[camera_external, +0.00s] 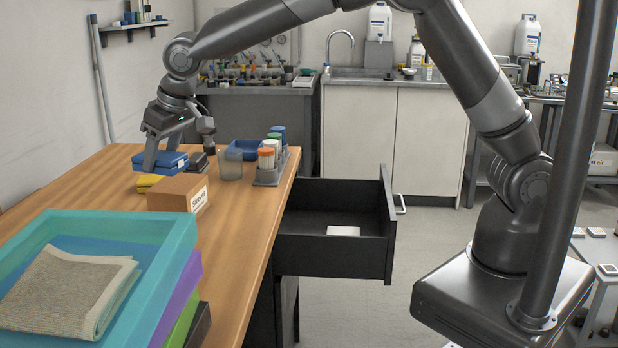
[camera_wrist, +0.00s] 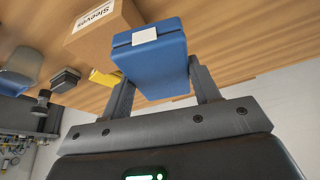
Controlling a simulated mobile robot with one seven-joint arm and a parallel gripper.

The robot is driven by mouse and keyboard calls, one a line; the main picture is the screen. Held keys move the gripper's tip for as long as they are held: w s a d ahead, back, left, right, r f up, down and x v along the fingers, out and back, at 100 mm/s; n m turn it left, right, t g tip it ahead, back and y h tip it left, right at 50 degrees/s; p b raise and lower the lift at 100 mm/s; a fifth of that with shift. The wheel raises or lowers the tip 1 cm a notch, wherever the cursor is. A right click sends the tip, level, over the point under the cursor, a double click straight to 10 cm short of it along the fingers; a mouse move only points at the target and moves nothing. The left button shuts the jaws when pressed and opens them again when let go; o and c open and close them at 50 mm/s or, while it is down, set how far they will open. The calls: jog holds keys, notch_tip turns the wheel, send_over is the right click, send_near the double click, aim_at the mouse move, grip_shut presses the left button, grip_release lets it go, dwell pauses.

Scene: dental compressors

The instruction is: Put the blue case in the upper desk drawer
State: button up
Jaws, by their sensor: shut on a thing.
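The blue case (camera_external: 161,162) is between the fingers of my gripper (camera_external: 168,160), at the far left part of the wooden desk. In the wrist view the blue case (camera_wrist: 152,62) sits between the two fingers of my gripper (camera_wrist: 155,85), with a white label on its edge. My gripper is shut on it. Whether the case touches the desk is hard to tell. The upper desk drawer (camera_external: 333,222) is pulled open to the right of the desk. It is dark and holds a small white item (camera_external: 343,231).
A cardboard box (camera_external: 178,193) labelled Sleeves and a yellow item (camera_external: 148,182) lie near the case. A grey cup (camera_external: 231,166), a blue tray (camera_external: 244,149) and a rack of bottles (camera_external: 268,177) stand toward the drawer side. Stacked coloured trays (camera_external: 180,245) fill the front left.

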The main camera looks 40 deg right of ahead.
notch_tip(320, 180, up, 2)
jog(key=w+d+f+m+h, duration=0.15)
jog(key=w+d+m, duration=0.25)
jog(key=d, duration=0.4)
jog(key=w+d+f+m+h, duration=0.1)
jog(key=w+d+m+h, duration=0.1)
jog(key=w+d+m, duration=0.45)
notch_tip(320, 180, up, 2)
jog(key=m+g+h, duration=0.2)
jog(key=m+g, duration=0.5)
jog(key=m, duration=1.6)
send_over(356, 224)
jog(key=w, duration=0.1)
jog(key=shift+n, duration=0.25)
jog(key=f, duration=2.5)
jog(key=a+f, duration=0.1)
jog(key=f, duration=1.1)
jog(key=shift+w+f, duration=0.1)
jog(key=shift+f, duration=0.25)
jog(key=shift+f, duration=0.15)
jog(key=o, duration=1)
